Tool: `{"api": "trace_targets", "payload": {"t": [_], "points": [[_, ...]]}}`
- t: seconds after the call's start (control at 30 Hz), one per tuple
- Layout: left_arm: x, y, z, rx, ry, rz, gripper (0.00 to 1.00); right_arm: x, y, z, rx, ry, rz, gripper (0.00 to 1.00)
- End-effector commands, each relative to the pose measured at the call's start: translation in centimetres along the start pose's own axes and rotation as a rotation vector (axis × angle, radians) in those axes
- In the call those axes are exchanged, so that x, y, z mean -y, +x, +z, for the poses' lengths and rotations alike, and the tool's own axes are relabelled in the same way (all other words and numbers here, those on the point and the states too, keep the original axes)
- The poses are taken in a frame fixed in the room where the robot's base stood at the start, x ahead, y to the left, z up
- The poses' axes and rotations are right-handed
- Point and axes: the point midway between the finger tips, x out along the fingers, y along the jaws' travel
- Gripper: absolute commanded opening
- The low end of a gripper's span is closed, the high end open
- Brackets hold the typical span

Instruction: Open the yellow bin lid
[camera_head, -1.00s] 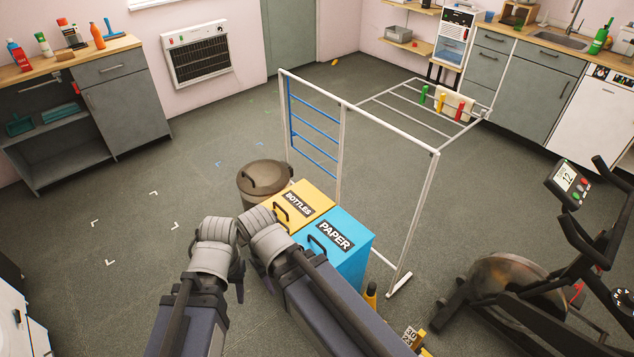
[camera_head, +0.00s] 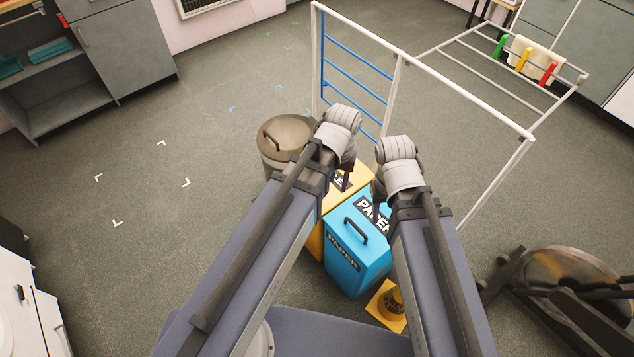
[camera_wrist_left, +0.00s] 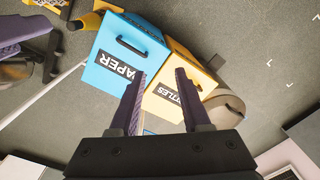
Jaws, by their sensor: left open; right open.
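The yellow bin (camera_head: 340,198), labelled BOTTLES, stands between the grey round bin and the blue bin. My arms partly cover its lid in the head view. In the left wrist view the yellow bin (camera_wrist_left: 160,104) shows its lid with the label partly behind a finger. The lid looks closed. My left gripper (camera_head: 347,178) is open and empty, over the yellow bin; its fingers (camera_wrist_left: 160,80) show apart in the wrist view. My right gripper (camera_head: 376,200) is open above the blue bin's lid; its fingers are partly hidden.
The blue PAPER bin (camera_head: 348,268) stands directly beside the yellow one. The grey round bin (camera_head: 287,128) is on the other side. A white drying rack (camera_head: 440,86) stands behind. A yellow cone (camera_head: 388,304) is in front. Floor at left is clear.

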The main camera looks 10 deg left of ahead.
Motion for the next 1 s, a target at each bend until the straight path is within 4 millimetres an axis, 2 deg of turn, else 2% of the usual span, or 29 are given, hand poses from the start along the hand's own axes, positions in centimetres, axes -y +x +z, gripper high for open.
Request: {"api": "trace_targets", "payload": {"t": [0.03, 0.1, 0.3, 0.4, 0.5, 0.63, 1.0], "points": [[0.8, 4.1, -2.5, -0.009, -0.093, 0.019, 0.47, 0.4, 4.1, -0.2, 0.000, 0.000, 0.000, 0.50], [2.0, 6.7, -4.9, -0.021, -0.223, 0.047, 0.47, 0.6, 6.6, -0.4, 0.000, 0.000, 0.000, 0.50], [6.2, 12.9, -10.8, -0.050, -0.562, 0.126, 0.47, 1.2, 12.8, -0.7, 0.000, -0.001, 0.000, 0.50], [8.1, 15.1, -13.0, -0.060, -0.693, 0.158, 0.47, 1.4, 14.9, -0.9, 0.000, -0.001, 0.000, 0.50], [9.6, 16.5, -14.4, -0.065, -0.791, 0.183, 0.47, 1.6, 16.4, -1.0, 0.000, -0.001, 0.000, 0.50], [10.8, 17.4, -15.5, -0.070, -0.866, 0.202, 0.47, 1.6, 17.3, -1.0, 0.000, -0.001, 0.000, 0.50], [11.2, 17.8, -15.8, -0.071, -0.894, 0.209, 0.47, 1.7, 17.7, -1.0, 0.000, -0.001, 0.000, 0.50]]}}
